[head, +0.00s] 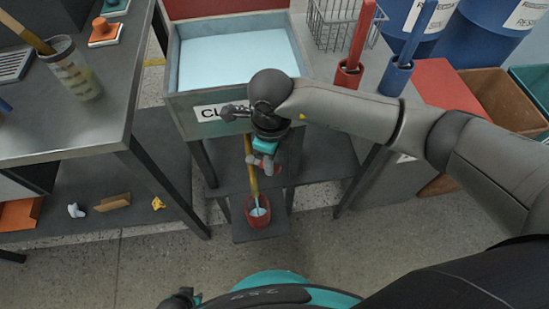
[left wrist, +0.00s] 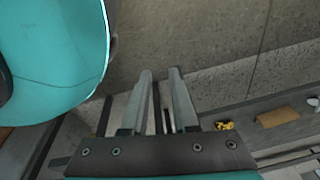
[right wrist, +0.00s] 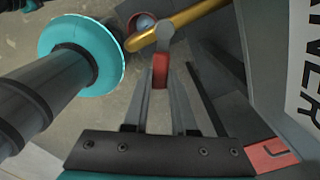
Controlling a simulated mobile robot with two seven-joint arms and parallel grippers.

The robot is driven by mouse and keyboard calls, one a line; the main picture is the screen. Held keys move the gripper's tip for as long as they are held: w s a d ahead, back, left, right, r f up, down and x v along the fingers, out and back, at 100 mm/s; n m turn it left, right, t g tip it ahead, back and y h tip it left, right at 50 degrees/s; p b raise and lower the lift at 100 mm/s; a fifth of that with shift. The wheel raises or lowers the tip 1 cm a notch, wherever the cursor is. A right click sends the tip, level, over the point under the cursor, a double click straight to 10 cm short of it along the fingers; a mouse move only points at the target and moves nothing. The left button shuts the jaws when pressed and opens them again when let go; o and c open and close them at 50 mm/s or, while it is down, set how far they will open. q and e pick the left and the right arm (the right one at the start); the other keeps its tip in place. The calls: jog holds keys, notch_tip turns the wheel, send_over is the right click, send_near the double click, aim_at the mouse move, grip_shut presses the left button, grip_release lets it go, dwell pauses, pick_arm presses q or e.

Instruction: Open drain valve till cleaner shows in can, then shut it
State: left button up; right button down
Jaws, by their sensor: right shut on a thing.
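The grey tank (head: 180,105) holds pale blue cleaner (head: 240,55). A brass drain pipe (head: 251,180) slants down from it to a red can (head: 250,222) on a low step. Pale blue shows inside the can, also in the right wrist view (right wrist: 143,22). The valve has a grey hub (right wrist: 165,31) at the pipe and a red handle (right wrist: 160,70), lying across the pipe's line in that view. My right gripper (head: 262,163) is shut on this handle; its fingers (right wrist: 172,75) flank it. My left gripper (left wrist: 161,74) is empty, its fingers apart, over the floor.
A metal table (head: 75,140) stands at the left, with small scraps on its lower shelf (head: 120,215). A wire basket (head: 335,25) and red (head: 347,75) and blue (head: 396,75) holders stand right of the tank. The floor in front (head: 220,262) is clear.

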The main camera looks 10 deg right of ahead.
jog(key=c, duration=0.7)
grip_release()
jog(key=shift+r, duration=0.1)
jog(key=shift+r, duration=0.6)
notch_tip(320, 180, up, 4)
jog(key=shift+f+p, duration=0.1)
jog(key=shift+p, duration=0.75)
pick_arm(q)
jog(key=s, duration=0.2)
jog(key=s+r+p, duration=0.1)
jog(key=s+p, duration=0.1)
jog(key=s, duration=0.1)
jog(key=shift+s+a+r, duration=0.3)
jog(key=shift+a, duration=0.05)
pick_arm(e)
notch_tip(320, 180, up, 10)
jog(key=shift+r, duration=0.1)
